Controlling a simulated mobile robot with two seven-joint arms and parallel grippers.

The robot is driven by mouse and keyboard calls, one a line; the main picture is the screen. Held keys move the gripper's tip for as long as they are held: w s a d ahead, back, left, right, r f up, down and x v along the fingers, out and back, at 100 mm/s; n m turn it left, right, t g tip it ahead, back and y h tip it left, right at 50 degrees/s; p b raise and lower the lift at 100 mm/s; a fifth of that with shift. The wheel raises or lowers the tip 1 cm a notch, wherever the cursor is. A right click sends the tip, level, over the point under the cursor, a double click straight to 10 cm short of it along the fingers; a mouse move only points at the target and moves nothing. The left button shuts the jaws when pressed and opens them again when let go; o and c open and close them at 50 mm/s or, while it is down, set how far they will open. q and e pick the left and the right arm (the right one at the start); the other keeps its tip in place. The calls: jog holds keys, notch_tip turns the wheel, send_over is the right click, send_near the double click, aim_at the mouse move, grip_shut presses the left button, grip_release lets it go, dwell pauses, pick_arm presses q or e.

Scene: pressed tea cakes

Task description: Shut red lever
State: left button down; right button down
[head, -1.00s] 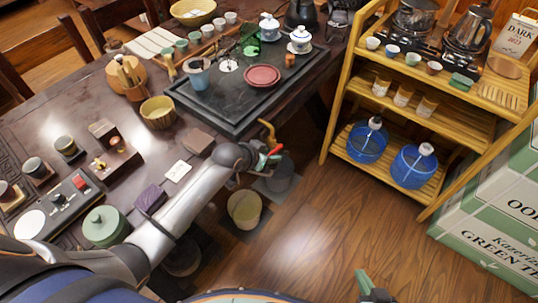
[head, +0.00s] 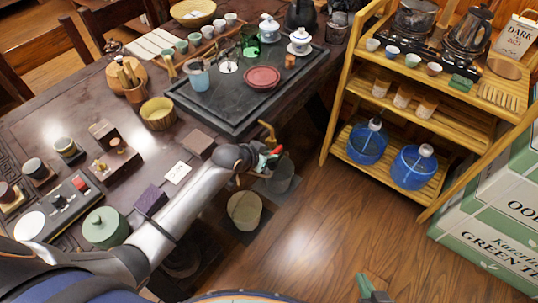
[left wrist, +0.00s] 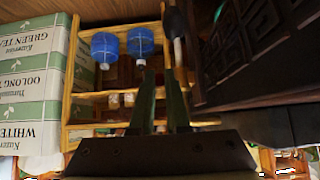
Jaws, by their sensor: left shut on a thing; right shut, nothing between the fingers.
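The red lever (head: 277,150) shows as a small red piece at the front edge of the dark table, just below a curved brass-coloured pipe (head: 267,129). My left gripper (head: 264,160) is at the lever, its green fingers shut on it; my wrist hides part of the contact. In the left wrist view the green fingers (left wrist: 162,105) reach up the picture, and the lever cannot be made out between them. My right gripper (head: 366,286) is shut and empty above the floor at the bottom of the head view.
A pale bucket (head: 244,212) and a grey bucket (head: 281,178) stand below my left gripper. The tea table (head: 60,130) holds cups, boxes and a black tray (head: 205,105). A wooden shelf (head: 335,130) with blue-bodied containers stands right. Open floor lies in front.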

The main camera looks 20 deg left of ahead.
pick_arm(q)
jog(key=shift+f, duration=0.1)
pick_arm(e)
jog(key=shift+f, duration=0.1)
pick_arm(q)
jog(key=shift+s+a+f+t+b, duration=0.1)
jog(key=shift+s+f+t+b, duration=0.05)
jog(key=shift+f+t+b, duration=0.35)
jog(key=shift+f+h+b, duration=0.15)
jog(key=shift+h+b, duration=0.15)
jog(key=shift+b, duration=0.1)
jog(key=shift+f+t+b, duration=0.15)
jog(key=shift+t+b, duration=0.25)
jog(key=shift+t, duration=0.2)
jog(key=shift+t+h+b, duration=0.3)
jog(key=shift+b, duration=0.05)
pick_arm(e)
jog(key=shift+w+a+f+y, duration=0.15)
jog(key=shift+w+a+f, duration=0.15)
jog(key=shift+a, duration=0.25)
jog(key=shift+w+a+f+y, duration=0.15)
jog(key=shift+w+a+f, duration=0.15)
jog(key=shift+a, duration=0.2)
